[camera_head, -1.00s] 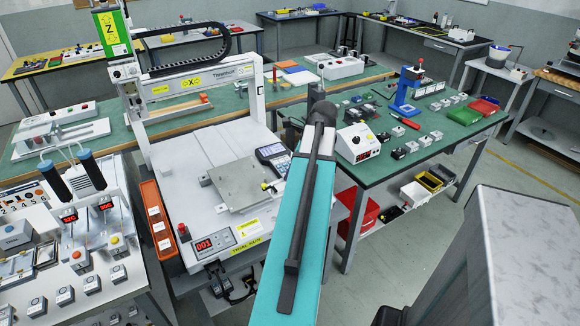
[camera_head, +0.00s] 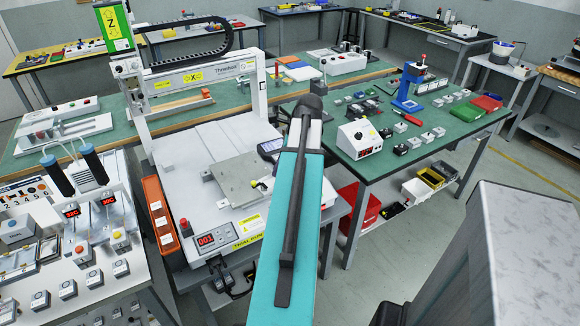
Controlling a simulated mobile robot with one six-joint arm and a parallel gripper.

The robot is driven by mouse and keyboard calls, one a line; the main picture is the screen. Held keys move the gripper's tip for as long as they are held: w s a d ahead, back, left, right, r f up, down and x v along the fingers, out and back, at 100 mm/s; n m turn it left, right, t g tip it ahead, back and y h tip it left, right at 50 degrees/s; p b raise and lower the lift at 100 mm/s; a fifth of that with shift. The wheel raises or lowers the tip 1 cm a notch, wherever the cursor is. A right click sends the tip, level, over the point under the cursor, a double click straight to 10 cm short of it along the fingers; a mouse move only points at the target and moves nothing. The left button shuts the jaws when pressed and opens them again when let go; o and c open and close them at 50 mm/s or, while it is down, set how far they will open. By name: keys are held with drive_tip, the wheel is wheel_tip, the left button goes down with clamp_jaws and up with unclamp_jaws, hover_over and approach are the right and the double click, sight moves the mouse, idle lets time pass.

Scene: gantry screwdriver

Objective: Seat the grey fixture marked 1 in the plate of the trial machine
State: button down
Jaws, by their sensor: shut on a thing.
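The trial machine (camera_head: 205,160) is a white gantry unit on the left-centre bench, with a yellow trial-run label on its front. Its grey metal plate (camera_head: 238,176) lies on the white bed, and its right end is partly covered by my teal arm. A small yellow part (camera_head: 254,184) shows at the plate's right side, next to my arm. My gripper and whatever is in it are hidden behind my arm. I cannot pick out the grey fixture marked 1; no readable 1 shows on any grey block.
Several small grey blocks (camera_head: 414,143) stand on the green bench at right, near a blue press (camera_head: 408,88) and a white control box (camera_head: 360,138). An orange tray (camera_head: 160,219) flanks the machine's left side. A grey cabinet (camera_head: 510,255) stands at lower right.

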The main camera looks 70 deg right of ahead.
drive_tip(key=w+a+n+g+y, duration=0.15)
drive_tip(key=w+a+n, duration=0.45)
drive_tip(key=w+a, duration=0.65)
drive_tip(key=w+a+n+g+y, duration=0.15)
drive_tip(key=w+a+n, duration=0.35)
drive_tip(key=w+a, duration=0.75)
drive_tip(key=w+a+n+g, duration=0.1)
drive_tip(key=w+a+n, duration=0.3)
drive_tip(key=a, duration=0.6)
drive_tip(key=w+a+r+n+g, duration=0.1)
drive_tip(key=w+a+n, duration=0.2)
drive_tip(key=a, duration=0.7)
drive_tip(key=w+a+n+g, duration=0.2)
drive_tip(key=w+a+n, duration=0.2)
drive_tip(key=a, duration=0.7)
drive_tip(key=shift+w+r+n+h, duration=0.2)
drive_tip(key=shift+w+n+h, duration=0.1)
drive_tip(key=shift+w, duration=0.35)
